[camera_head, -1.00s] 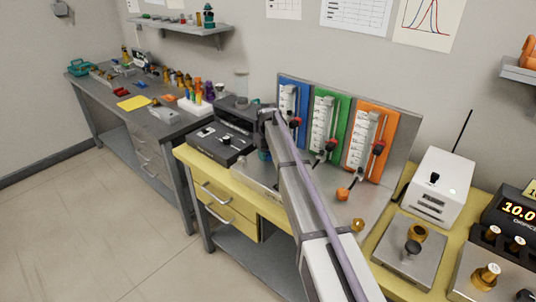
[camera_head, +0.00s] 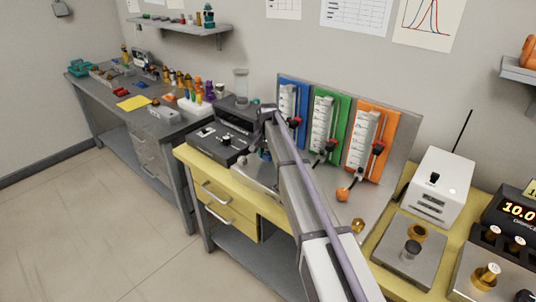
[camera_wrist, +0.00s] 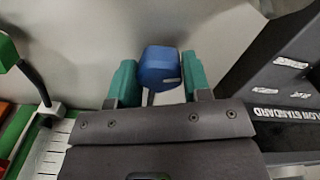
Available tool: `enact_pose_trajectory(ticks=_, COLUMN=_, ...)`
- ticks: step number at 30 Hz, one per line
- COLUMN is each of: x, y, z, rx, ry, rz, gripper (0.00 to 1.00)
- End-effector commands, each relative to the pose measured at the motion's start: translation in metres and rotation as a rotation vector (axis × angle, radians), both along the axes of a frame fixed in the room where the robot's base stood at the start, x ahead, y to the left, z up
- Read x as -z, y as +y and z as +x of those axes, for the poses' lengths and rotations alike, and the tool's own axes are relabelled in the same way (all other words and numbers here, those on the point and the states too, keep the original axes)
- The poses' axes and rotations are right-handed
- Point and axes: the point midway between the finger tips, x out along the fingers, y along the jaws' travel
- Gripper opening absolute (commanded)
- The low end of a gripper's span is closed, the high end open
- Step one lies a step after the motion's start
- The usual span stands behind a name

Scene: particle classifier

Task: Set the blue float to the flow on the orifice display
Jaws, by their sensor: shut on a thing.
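The blue flowmeter panel (camera_head: 287,86) stands leftmost of three on a metal backboard. Its white scale shows, but its float is too small to make out. A blue knob (camera_wrist: 161,66) on a thin stem sits between the teal fingers of my gripper (camera_wrist: 160,82) in the wrist view, and they are shut on it. In the head view my arm hides the knob and most of the gripper. The orifice display (camera_head: 517,211) at the right edge shows yellow digits, "10.0", with the end cut off by the frame.
A black flow standard box (camera_wrist: 275,112) is close on the right in the wrist view. A white box (camera_head: 441,186) stands right of the backboard. A clear cylinder (camera_head: 241,84) stands behind the black unit.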

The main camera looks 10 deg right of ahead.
Motion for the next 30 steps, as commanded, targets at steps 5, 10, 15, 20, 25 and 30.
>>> enact_pose_trajectory(ticks=5, x=0.0002, y=0.0000, z=-0.0004, rx=0.095, ry=0.001, rz=0.001, gripper=0.21)
enact_pose_trajectory(ticks=10, x=0.0002, y=0.0000, z=-0.0006, rx=0.152, ry=0.001, rz=0.001, gripper=0.21)
enact_pose_trajectory(ticks=15, x=0.0002, y=0.0000, z=-0.0006, rx=0.177, ry=0.001, rz=0.001, gripper=0.21)
enact_pose_trajectory(ticks=20, x=0.0002, y=0.0000, z=-0.0006, rx=0.181, ry=0.001, rz=0.001, gripper=0.21)
enact_pose_trajectory(ticks=25, x=0.0002, y=0.0000, z=-0.0006, rx=0.180, ry=0.001, rz=0.001, gripper=0.21)
enact_pose_trajectory(ticks=30, x=0.0002, y=0.0001, z=-0.0005, rx=0.180, ry=0.001, rz=0.001, gripper=0.56)
